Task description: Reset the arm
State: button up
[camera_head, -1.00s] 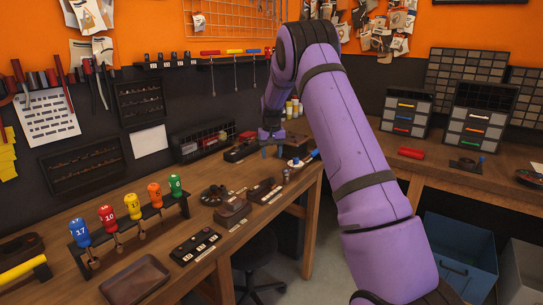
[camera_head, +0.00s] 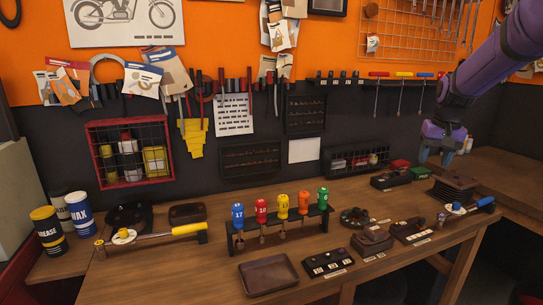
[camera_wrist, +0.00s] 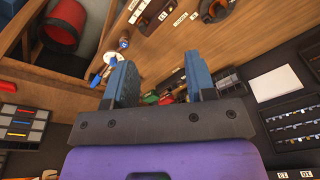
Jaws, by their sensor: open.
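My purple arm (camera_head: 500,55) reaches in from the upper right in the head view. My gripper (camera_head: 434,160) hangs above the right part of the workbench, in front of the dark back wall. In the wrist view, my gripper (camera_wrist: 163,85) shows two blue fingers standing wide apart with nothing between them. The workbench (camera_head: 215,262) lies below and beyond the fingers.
A rack of colored, numbered drivers (camera_head: 275,240) stands mid-bench. An empty brown tray (camera_head: 270,275) lies before it. A blue-handled tool (camera_head: 472,207) and a stack of dark plates (camera_head: 453,188) are near my gripper. Grease and wax cans (camera_head: 78,215) stand at left.

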jog(key=s+a+r+n+t, duration=0.1)
jog(key=s+a+r, duration=0.5)
jog(key=s, duration=0.4)
jog(key=s+a+n+t, duration=0.1)
jog(key=s+a, duration=0.2)
jog(key=s, duration=1)
jog(key=s+a+n+t, duration=0.1)
jog(key=s+a, duration=0.3)
jog(key=s, duration=0.8)
jog(key=shift+s+a+f+n+t, duration=0.25)
jog(key=shift+s+f+n+t, duration=0.05)
jog(key=shift+s+f, duration=0.1)
